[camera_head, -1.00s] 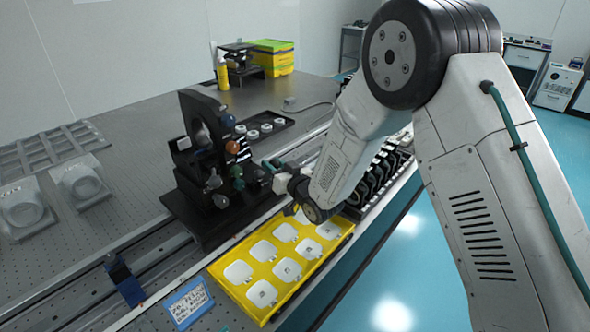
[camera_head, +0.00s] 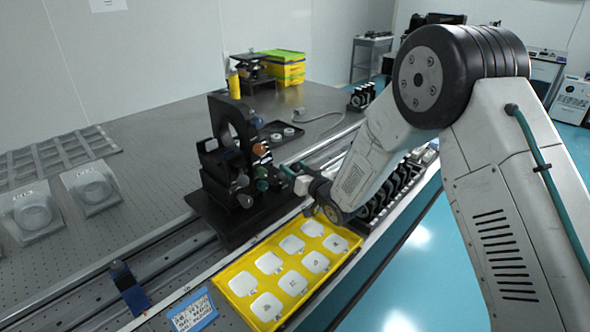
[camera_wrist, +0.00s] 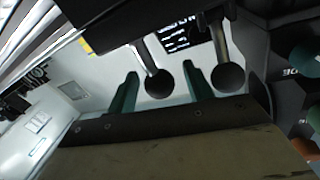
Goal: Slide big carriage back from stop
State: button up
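The big carriage (camera_head: 240,222), black with a tall ring mount and colored knobs, stands upright on the long rail (camera_head: 75,299). A blue stop (camera_head: 132,294) with a dark knob sits on the rail to its lower left, with bare rail between them. My gripper (camera_head: 288,172) is at the carriage's right side. In the wrist view, its two green fingers (camera_wrist: 161,88) are apart. A black ball-ended lever (camera_wrist: 158,83) shows between them with narrow gaps. A second ball lever (camera_wrist: 228,78) is right of the right finger. Contact cannot be told.
A yellow tray (camera_head: 225,275) with white pieces lies in front of the carriage, beside a blue-edged note (camera_head: 192,310). A black rack (camera_head: 395,185) stands partly behind my arm. A small dark tray (camera_head: 297,141) lies behind the carriage.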

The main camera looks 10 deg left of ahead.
jog(key=shift+d, duration=0.1)
jog(key=v, duration=0.7)
jog(key=shift+s+d, duration=0.2)
jog(key=shift+s, duration=0.1)
